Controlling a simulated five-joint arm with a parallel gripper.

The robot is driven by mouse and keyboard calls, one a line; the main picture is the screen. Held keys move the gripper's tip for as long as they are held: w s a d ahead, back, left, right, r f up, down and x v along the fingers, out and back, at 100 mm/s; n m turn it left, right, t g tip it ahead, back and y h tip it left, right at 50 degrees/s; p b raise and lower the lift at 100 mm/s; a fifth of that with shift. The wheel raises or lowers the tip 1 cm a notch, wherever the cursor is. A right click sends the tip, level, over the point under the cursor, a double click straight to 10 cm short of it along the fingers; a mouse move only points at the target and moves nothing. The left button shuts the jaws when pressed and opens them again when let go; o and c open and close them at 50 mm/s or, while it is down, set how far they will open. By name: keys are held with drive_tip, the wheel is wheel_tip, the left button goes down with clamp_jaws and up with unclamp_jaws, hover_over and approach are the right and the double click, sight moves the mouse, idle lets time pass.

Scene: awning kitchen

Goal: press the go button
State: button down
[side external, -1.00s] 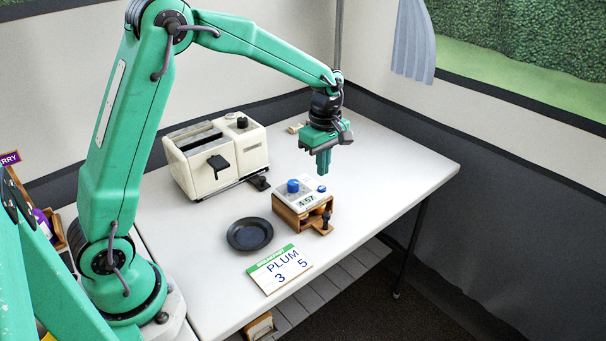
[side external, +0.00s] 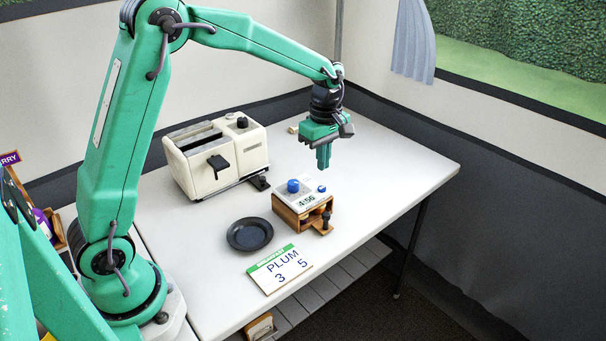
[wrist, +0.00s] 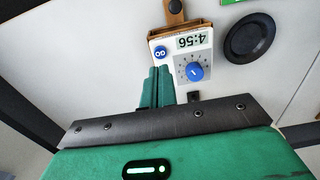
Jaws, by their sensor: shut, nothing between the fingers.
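The go button (side external: 321,188) is a small round blue button at a corner of the white timer's (side external: 284,201) top face. It also shows in the wrist view (wrist: 160,52), with its lettering upside down. The timer has a larger blue dial and a display reading 4:56, and sits in a wooden holder. My gripper (side external: 323,167) is shut and empty, pointing down above the button, with a visible gap in the side view. In the wrist view the fingertips (wrist: 159,69) lie just below the button, which is not covered.
A cream toaster (side external: 217,158) stands left of the timer. A dark round plate (side external: 250,234) lies in front of the toaster. A card reading PLUM 3 5 (side external: 279,268) lies near the front edge. The table's right part (side external: 400,163) is clear.

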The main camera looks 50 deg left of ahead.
drive_tip(key=shift+r, duration=3)
idle(0.9)
drive_tip(key=shift+s+r, duration=0.1)
idle(0.3)
drive_tip(key=s+r+m+t, duration=0.3)
drive_tip(key=s+r+m, duration=0.45)
drive_tip(key=s, duration=0.45)
drive_tip(key=s+f+m+t, duration=0.2)
drive_tip(key=s+m, duration=0.8)
drive_tip(key=s, duration=0.3)
drive_tip(key=shift+d+f+t, duration=0.3)
drive_tip(key=shift+d+f, duration=0.1)
drive_tip(key=shift+d, duration=0.05)
drive_tip(key=shift+m, duration=0.25)
